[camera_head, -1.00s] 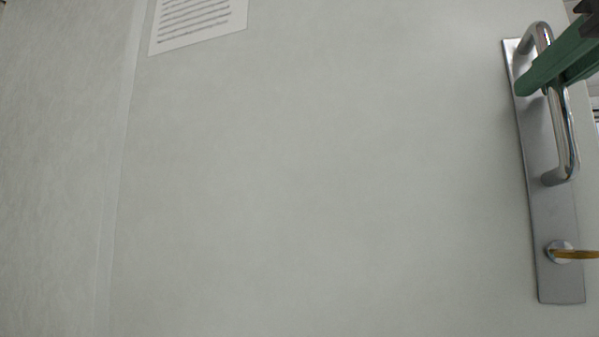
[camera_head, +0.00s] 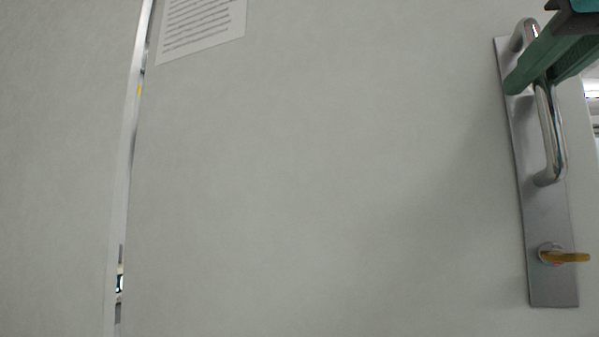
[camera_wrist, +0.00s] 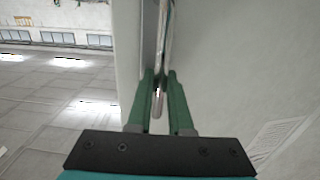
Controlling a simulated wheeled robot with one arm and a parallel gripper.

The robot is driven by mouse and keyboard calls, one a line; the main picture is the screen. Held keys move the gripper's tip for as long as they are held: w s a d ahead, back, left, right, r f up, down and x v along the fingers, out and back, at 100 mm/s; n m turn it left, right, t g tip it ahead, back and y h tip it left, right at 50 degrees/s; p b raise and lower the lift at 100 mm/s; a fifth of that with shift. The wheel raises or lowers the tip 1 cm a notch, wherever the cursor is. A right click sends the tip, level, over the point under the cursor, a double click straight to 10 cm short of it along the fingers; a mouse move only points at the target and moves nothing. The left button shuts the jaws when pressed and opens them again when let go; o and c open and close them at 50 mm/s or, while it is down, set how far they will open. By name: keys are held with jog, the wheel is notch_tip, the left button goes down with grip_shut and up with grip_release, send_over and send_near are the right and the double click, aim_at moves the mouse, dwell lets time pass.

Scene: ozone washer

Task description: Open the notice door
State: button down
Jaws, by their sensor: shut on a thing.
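The notice door (camera_head: 300,170) is a pale grey panel that fills most of the head view. A printed notice (camera_head: 203,25) is on its upper left, and it also shows at the lower right of the wrist view (camera_wrist: 277,140). A chrome pull handle (camera_head: 552,145) stands on a metal plate (camera_head: 545,215) at the door's right side. My gripper (camera_head: 530,88) has its green fingers shut on the upper part of the handle. In the wrist view, the fingers (camera_wrist: 160,85) are on either side of the handle bar (camera_wrist: 159,103).
A yellow key-like piece (camera_head: 570,257) sticks out of the lock below the handle. A narrow gap (camera_head: 121,285) shows along the door's left edge beside a pale wall (camera_head: 55,170). The wrist view shows open tiled floor (camera_wrist: 60,100) at left.

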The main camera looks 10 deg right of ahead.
jog(key=shift+s+r, duration=0.15)
jog(key=shift+r, duration=0.05)
jog(key=c, duration=0.8)
grip_release()
jog(key=shift+f, duration=0.1)
jog(key=shift+c, duration=0.2)
jog(key=shift+a, duration=0.1)
